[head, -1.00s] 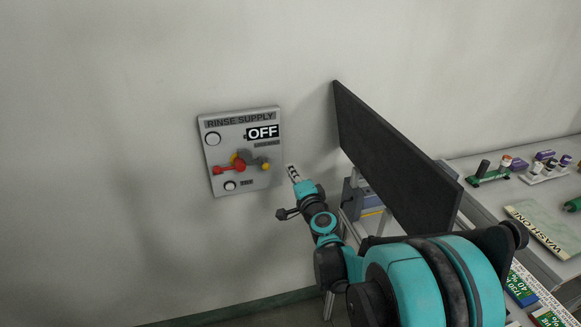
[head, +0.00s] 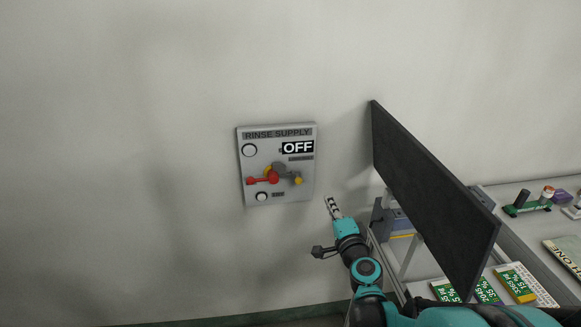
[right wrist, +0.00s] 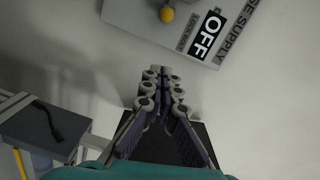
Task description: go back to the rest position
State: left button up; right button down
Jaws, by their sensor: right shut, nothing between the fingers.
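My right gripper (head: 332,207) is shut and empty, in front of the wall to the lower right of the rinse supply panel and apart from it. The right wrist view shows its fingers (right wrist: 162,75) closed together. The grey rinse supply panel (head: 306,187) on the wall carries a red lever handle (head: 262,181), lying roughly level to the left, and a display (head: 298,148) reading OFF. The panel also shows at the top of the right wrist view (right wrist: 150,32). My left gripper is not in view.
A large dark board (head: 430,195) stands on edge close to the right of my right arm. Behind it is a bench (head: 515,235) with a green rack (head: 526,208) and green-and-white cards (head: 515,284). The wall left of the panel is clear.

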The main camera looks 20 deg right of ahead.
jog(key=s+a+f+n+g+y, duration=0.2)
jog(key=s+a+n+y, duration=0.1)
jog(key=a+n, duration=0.4)
jog(key=s+a+f+n+g+y, duration=0.1)
jog(key=s+a+n+g+y, duration=0.2)
jog(key=a, duration=0.7)
jog(key=s+f+n+g+h, duration=0.1)
jog(key=s+f+n+g, duration=0.1)
jog(key=s+n, duration=0.2)
jog(key=s+f+n+g+h, duration=0.1)
jog(key=s+f+n+g, duration=0.2)
jog(key=s, duration=0.6)
jog(key=shift+d+f+n+h, duration=0.2)
jog(key=shift+f+n+h, duration=0.15)
jog(key=shift+n, duration=0.15)
